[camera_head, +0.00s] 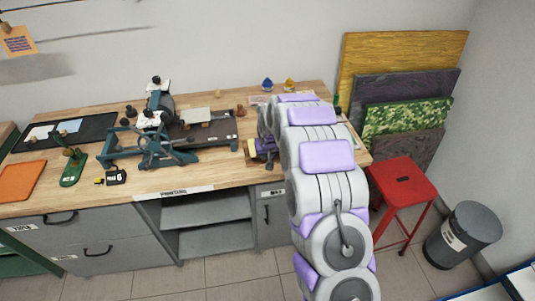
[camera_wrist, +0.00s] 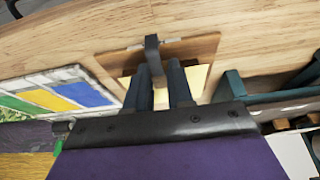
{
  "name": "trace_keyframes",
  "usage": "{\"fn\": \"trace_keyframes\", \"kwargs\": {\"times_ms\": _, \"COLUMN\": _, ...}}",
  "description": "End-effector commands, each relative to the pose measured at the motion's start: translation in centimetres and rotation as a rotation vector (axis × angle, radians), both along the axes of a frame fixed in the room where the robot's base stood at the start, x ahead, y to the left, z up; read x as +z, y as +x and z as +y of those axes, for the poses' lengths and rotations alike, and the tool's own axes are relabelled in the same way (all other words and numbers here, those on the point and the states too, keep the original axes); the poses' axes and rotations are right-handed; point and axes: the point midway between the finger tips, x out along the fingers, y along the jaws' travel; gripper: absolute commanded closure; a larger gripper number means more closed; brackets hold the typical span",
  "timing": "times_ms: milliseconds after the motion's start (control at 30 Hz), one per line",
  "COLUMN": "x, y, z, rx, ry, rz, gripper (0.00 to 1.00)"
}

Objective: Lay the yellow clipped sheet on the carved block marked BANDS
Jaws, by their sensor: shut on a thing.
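In the wrist view, my gripper (camera_wrist: 164,68) is shut on a black clip (camera_wrist: 153,52) at the edge of the yellow sheet (camera_wrist: 196,80). The sheet is partly hidden behind the dark fingers. It is over a brown board or block (camera_wrist: 206,46) on the wooden bench; I cannot tell whether they touch. A panel with yellow, green and blue bands (camera_wrist: 52,95) lies to the left in the wrist view. No BANDS marking is legible, so I cannot tell which piece is the carved block. In the head view, my arm hides much of this area.
The bench (camera_head: 215,178) carries a teal press (camera_head: 160,148) left of my arm, a green hand tool (camera_head: 72,170), a black weight (camera_head: 116,176) and an orange sheet (camera_head: 22,181). A red stool (camera_head: 402,182) and a grey bin (camera_head: 463,235) stand right. Bare wood lies along the front.

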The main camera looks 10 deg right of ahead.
Motion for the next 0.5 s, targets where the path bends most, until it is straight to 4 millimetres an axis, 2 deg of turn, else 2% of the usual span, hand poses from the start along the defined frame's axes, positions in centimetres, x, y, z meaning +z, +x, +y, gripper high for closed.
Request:
{"fn": "trace_keyframes", "kwargs": {"times_ms": 233, "x": -0.03, "y": -0.01, "z": -0.04, "rx": 0.0, "ry": 0.0, "rz": 0.0, "gripper": 1.0}}
{"fn": "trace_keyframes", "kwargs": {"times_ms": 267, "x": -0.03, "y": -0.01, "z": -0.04, "rx": 0.0, "ry": 0.0, "rz": 0.0, "gripper": 0.75}}
{"fn": "trace_keyframes", "kwargs": {"times_ms": 500, "x": -0.03, "y": -0.01, "z": -0.02, "rx": 0.0, "ry": 0.0, "rz": 0.0, "gripper": 0.52}}
